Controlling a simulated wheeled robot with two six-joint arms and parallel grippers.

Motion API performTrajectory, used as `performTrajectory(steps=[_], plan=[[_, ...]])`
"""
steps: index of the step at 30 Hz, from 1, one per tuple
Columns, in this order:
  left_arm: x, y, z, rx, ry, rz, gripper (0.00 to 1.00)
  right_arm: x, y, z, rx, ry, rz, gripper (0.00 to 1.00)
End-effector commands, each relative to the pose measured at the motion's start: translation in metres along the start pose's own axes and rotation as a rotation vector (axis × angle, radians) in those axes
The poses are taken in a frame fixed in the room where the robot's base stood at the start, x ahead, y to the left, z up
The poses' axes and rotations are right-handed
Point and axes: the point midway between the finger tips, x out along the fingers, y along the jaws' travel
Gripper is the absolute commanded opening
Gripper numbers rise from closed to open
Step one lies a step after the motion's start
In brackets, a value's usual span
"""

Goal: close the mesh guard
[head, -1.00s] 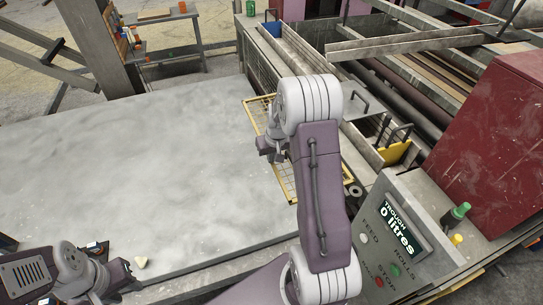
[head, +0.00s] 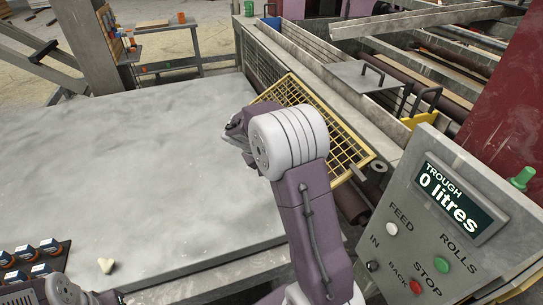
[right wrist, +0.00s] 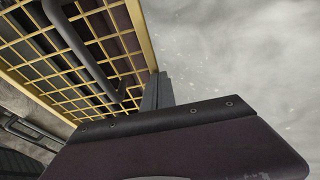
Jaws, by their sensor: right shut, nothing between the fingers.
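The mesh guard (head: 297,92) is a yellow-framed grid between the grey table and the machine. In the head view it stands tilted up, leaning at an angle, with its lower part behind my right arm. My right gripper (head: 234,130) is shut and empty at the table side of the guard. In the right wrist view the closed fingers (right wrist: 157,92) are beside the edge of the guard (right wrist: 130,68); I cannot tell whether they touch it. A grey bar handle crosses the mesh there. Only a bit of my left arm shows at the bottom left; its gripper is out of frame.
A control panel (head: 440,225) reading "TROUGH 0 litres" stands at the right, near my right arm. A grey plate with a handle (head: 362,74) lies behind the guard.

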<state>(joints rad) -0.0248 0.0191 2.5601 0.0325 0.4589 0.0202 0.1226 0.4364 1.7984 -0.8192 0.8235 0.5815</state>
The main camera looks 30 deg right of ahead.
Motion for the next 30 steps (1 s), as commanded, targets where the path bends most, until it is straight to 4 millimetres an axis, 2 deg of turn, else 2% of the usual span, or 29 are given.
performTrajectory(steps=[1, 8, 15, 21, 24, 30], plan=[[0.041, -0.001, 0.004, 0.0, 0.0, 0.0, 0.36, 0.028, -0.014, 0.008, -0.013, 0.003, 0.039, 0.0], [0.125, -0.002, 0.013, 0.0, 0.0, 0.0, 0.36, 0.076, -0.014, 0.023, -0.07, 0.001, 0.238, 0.0], [0.21, -0.004, 0.022, 0.0, 0.0, 0.0, 0.36, 0.128, -0.002, 0.039, -0.133, -0.002, 0.453, 0.0], [0.264, -0.005, 0.027, 0.0, 0.0, 0.0, 0.36, 0.16, 0.017, 0.049, -0.181, -0.003, 0.614, 0.0], [0.282, -0.005, 0.029, 0.0, 0.0, 0.0, 0.36, 0.172, 0.028, 0.052, -0.202, -0.003, 0.681, 0.0], [0.307, -0.006, 0.032, 0.0, 0.0, 0.0, 0.36, 0.187, 0.047, 0.057, -0.218, -0.002, 0.747, 0.0]])
